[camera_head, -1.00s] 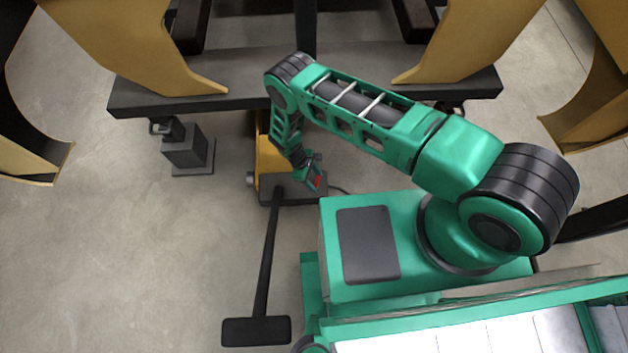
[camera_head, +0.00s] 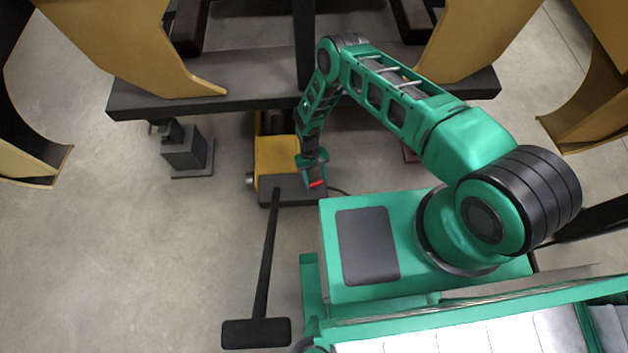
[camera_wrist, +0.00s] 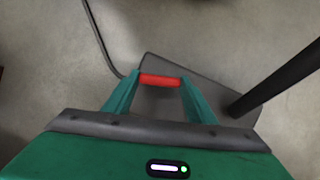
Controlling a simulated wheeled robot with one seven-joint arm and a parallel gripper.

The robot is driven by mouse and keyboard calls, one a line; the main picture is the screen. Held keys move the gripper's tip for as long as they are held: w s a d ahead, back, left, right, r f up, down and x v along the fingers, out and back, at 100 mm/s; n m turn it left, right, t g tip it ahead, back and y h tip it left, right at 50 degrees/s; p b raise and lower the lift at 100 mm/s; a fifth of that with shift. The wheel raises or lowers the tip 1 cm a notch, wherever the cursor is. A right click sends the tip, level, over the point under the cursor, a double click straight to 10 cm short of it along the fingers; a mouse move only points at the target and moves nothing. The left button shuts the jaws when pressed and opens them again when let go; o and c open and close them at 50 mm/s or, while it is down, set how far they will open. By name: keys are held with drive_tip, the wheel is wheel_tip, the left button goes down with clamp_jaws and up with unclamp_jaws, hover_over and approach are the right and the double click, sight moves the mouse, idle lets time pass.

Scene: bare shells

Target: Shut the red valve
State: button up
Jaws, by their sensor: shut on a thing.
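The red valve (camera_head: 317,184) is a short red bar at the right part of a dark block (camera_head: 272,190) on the front of a yellow unit (camera_head: 275,155). In the wrist view the red valve (camera_wrist: 160,80) lies crosswise between the two green fingers. My gripper (camera_wrist: 159,83) is shut on it, a finger at each end of the bar. In the head view my gripper (camera_head: 316,181) reaches down to the block, with the bar nearly level across the picture. The valve's stem is hidden.
A long black handle (camera_head: 268,260) with a crossbar runs from the block toward the front. A dark beam (camera_head: 230,95) and yellow shell legs (camera_head: 150,50) stand behind. A grey stand (camera_head: 185,150) is at left. A thin cable (camera_wrist: 100,35) lies on the floor.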

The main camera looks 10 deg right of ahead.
drive_tip(key=shift+w+d+m+y, duration=0.15)
drive_tip(key=shift+m+y, duration=0.55)
drive_tip(key=shift+m, duration=1)
drive_tip(key=o, duration=1.1)
drive_tip(key=v, duration=1)
drive_tip(key=shift+w+r, duration=0.1)
drive_tip(key=shift+r, duration=0.2)
